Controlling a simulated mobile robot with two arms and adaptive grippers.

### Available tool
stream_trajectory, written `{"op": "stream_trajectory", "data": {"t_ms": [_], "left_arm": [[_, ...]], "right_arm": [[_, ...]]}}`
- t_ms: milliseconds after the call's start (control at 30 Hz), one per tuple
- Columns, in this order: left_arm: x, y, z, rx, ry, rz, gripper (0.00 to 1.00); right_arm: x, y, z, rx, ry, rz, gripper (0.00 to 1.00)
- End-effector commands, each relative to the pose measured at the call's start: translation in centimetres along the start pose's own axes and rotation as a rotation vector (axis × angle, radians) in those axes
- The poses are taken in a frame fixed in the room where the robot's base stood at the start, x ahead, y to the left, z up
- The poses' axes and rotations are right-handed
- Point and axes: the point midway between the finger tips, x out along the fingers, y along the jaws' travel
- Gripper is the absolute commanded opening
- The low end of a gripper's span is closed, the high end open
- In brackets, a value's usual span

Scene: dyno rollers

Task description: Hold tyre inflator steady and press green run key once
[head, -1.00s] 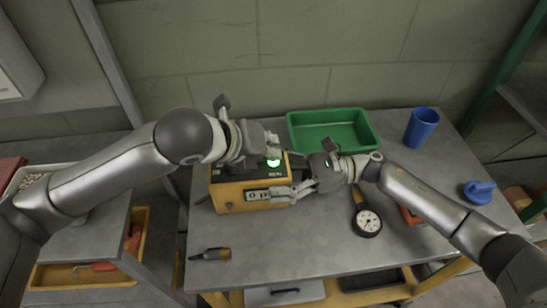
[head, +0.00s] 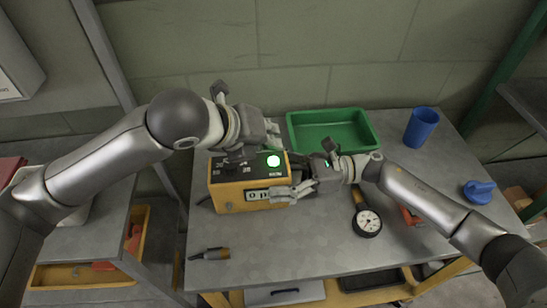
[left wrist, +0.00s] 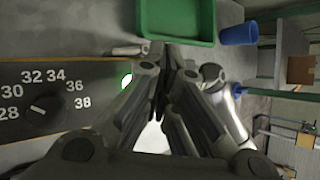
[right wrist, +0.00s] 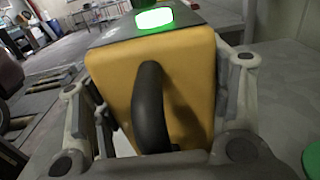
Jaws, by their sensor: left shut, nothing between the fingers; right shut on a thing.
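My right gripper (head: 294,187) is shut on the inflator's right end, a finger on each side in the right wrist view. My left gripper (head: 272,133) is shut and empty, above and behind the key, apart from it.
A green tray (head: 332,130) lies behind the inflator. A blue cup (head: 421,127) stands at the back right. A pressure gauge (head: 367,222) lies right of the inflator, and a small tool (head: 210,254) at the front left. The front middle of the bench is clear.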

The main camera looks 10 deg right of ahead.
Motion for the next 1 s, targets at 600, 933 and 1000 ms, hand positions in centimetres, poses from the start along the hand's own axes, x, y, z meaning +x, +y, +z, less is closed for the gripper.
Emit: {"op": "stream_trajectory", "data": {"t_ms": [600, 933, 1000], "left_arm": [[-2.5, -1.8, 1.8, 0.001, 0.000, 0.000, 0.00], [-2.5, -1.8, 1.8, 0.001, 0.000, 0.001, 0.00], [-2.5, -1.8, 1.8, 0.001, 0.000, 0.001, 0.00]], "right_arm": [[0.0, 0.0, 0.0, 0.000, 0.000, 0.000, 0.13], [0.0, 0.0, 0.0, 0.000, 0.000, 0.000, 0.13], [0.0, 0.0, 0.0, 0.000, 0.000, 0.000, 0.13]]}}
